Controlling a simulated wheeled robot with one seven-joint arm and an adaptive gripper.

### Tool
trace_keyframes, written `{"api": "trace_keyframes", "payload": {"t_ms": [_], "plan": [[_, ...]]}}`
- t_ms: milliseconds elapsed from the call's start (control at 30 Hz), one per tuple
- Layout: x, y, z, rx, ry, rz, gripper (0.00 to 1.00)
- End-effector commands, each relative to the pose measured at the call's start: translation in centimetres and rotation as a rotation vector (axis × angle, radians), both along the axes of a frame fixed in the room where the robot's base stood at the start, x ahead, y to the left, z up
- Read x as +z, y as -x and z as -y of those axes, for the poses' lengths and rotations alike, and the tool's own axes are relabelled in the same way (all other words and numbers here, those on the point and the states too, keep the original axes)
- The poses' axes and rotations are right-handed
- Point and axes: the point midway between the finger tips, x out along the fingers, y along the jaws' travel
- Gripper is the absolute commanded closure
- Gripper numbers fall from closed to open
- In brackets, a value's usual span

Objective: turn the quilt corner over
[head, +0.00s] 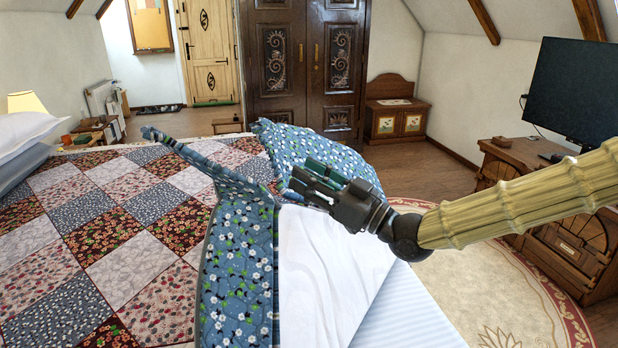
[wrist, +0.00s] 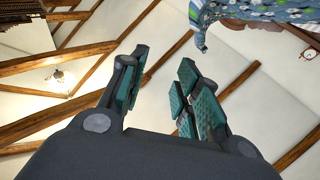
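The patchwork quilt (head: 130,245) lies over the bed, its top in red, pink, white and dark flowered squares. Its right part is folded back, showing a blue flowered underside (head: 238,275). A raised, pointed fold of it reaches left over the patchwork. More blue flowered cloth (head: 325,158) bulges behind my gripper. My gripper (head: 300,184) is above the bed's right side, beside the raised fold. In the wrist view its fingers (wrist: 160,80) stand apart with nothing between them. Blue flowered cloth (wrist: 260,10) shows at the upper right there, apart from the fingers.
A white sheet (head: 325,265) and striped mattress side are bare below my gripper. A pillow (head: 25,130) lies at the left. A dark wooden cabinet (head: 565,235) with a television (head: 575,90) stands at the right. A round rug (head: 490,290) covers clear floor between.

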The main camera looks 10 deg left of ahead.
Motion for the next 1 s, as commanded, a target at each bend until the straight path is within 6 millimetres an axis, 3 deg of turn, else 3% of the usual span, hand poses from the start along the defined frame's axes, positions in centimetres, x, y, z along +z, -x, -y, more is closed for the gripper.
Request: {"api": "trace_keyframes", "payload": {"t_ms": [333, 800, 1000], "plan": [[-0.4, 0.4, 1.3, -0.002, 0.000, -0.001, 0.68], [-2.6, 3.0, 8.6, -0.002, -0.001, 0.000, 0.68], [-3.1, 3.7, 10.4, -0.001, 0.000, 0.001, 0.68]]}}
